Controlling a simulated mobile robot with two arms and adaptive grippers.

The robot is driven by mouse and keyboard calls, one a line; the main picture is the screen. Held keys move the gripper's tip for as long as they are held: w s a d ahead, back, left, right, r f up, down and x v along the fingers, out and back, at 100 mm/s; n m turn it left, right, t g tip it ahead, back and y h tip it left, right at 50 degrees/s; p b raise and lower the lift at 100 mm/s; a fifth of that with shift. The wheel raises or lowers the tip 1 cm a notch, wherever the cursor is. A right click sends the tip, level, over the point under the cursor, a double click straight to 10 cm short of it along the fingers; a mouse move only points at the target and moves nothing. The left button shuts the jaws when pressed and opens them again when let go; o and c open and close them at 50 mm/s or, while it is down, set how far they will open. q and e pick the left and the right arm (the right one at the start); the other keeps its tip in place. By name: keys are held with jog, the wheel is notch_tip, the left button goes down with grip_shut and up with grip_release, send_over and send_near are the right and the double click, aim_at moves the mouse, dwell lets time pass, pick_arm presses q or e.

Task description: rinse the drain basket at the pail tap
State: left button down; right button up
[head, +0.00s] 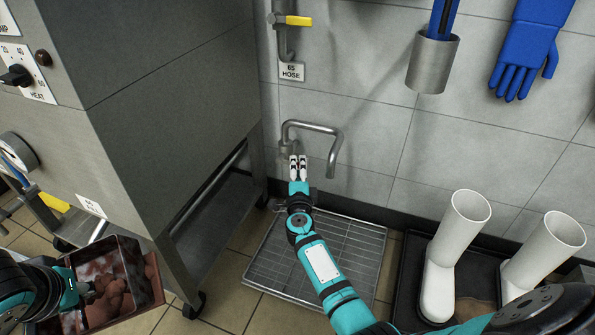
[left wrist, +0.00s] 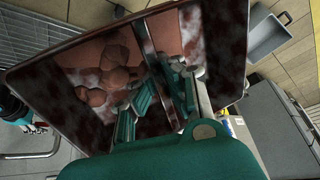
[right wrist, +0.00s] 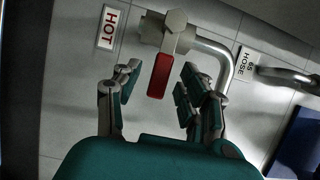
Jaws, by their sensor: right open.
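The drain basket (head: 152,268) is a dark box stained red, with brown lumps inside, at the lower left of the head view. It fills much of the left wrist view (left wrist: 225,25). My left gripper (head: 88,293) is shut on its wall, with one finger on each side. The tap's bent spout (head: 325,130) comes out of the wall over the floor grate. My right gripper (head: 297,160) is at the base of the tap. In the right wrist view its open fingers stand either side of a red valve handle (right wrist: 159,76), not visibly gripping it.
A HOT label (right wrist: 108,27) is beside the red handle. A yellow-handled hose valve (head: 298,20) is higher up. A steel cabinet (head: 175,110) on castors stands left of the floor grate (head: 355,255). White boots (head: 455,245) stand in a black tray on the right.

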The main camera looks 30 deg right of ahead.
jog(key=shift+x, duration=1.05)
grip_shut()
